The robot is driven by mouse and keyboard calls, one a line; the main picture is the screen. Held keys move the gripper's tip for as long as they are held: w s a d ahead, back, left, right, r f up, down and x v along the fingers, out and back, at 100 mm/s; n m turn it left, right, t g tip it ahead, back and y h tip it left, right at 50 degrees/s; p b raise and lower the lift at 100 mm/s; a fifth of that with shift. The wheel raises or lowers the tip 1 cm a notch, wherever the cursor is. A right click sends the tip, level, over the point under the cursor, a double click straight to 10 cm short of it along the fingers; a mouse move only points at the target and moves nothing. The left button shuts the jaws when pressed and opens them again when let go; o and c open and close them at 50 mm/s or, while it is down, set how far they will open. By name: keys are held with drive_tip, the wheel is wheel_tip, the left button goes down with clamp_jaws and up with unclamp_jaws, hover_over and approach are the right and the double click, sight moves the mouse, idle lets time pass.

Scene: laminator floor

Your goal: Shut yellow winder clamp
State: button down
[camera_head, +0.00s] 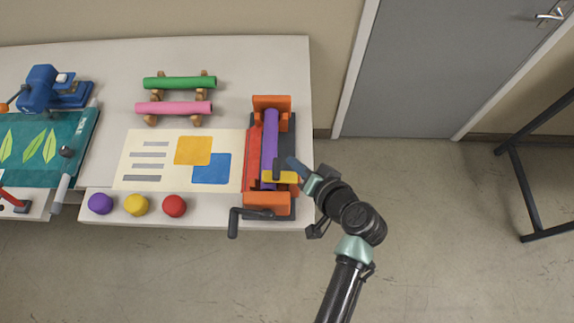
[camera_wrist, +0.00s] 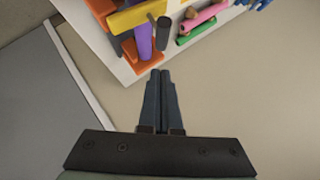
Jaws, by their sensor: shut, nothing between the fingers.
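The winder stands at the table's right end, with orange end blocks (camera_head: 271,103) and a purple roll (camera_head: 270,135) lying between them. Its yellow clamp (camera_head: 281,177) lies across the near part of the roll; I cannot tell if it is fully down. It also shows as a yellow bar (camera_wrist: 130,18) at the top of the wrist view. My gripper (camera_head: 292,163) is shut and empty, close to the clamp's right end in the head view. In the wrist view its fingertips (camera_wrist: 160,73) are together.
A dark crank (camera_head: 234,222) sticks out at the winder's front. A printed sheet (camera_head: 150,140) leads into the winder from the left. Purple, yellow and red balls (camera_head: 174,206) line the front edge. Pink and green rolls (camera_head: 180,83) rest behind.

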sight(279, 164)
drive_tip(key=shift+s+a+f+p, duration=0.15)
drive_tip(key=shift+a+f+p, duration=0.2)
drive_tip(key=shift+a+f, duration=0.9)
drive_tip(key=shift+d+f, duration=0.1)
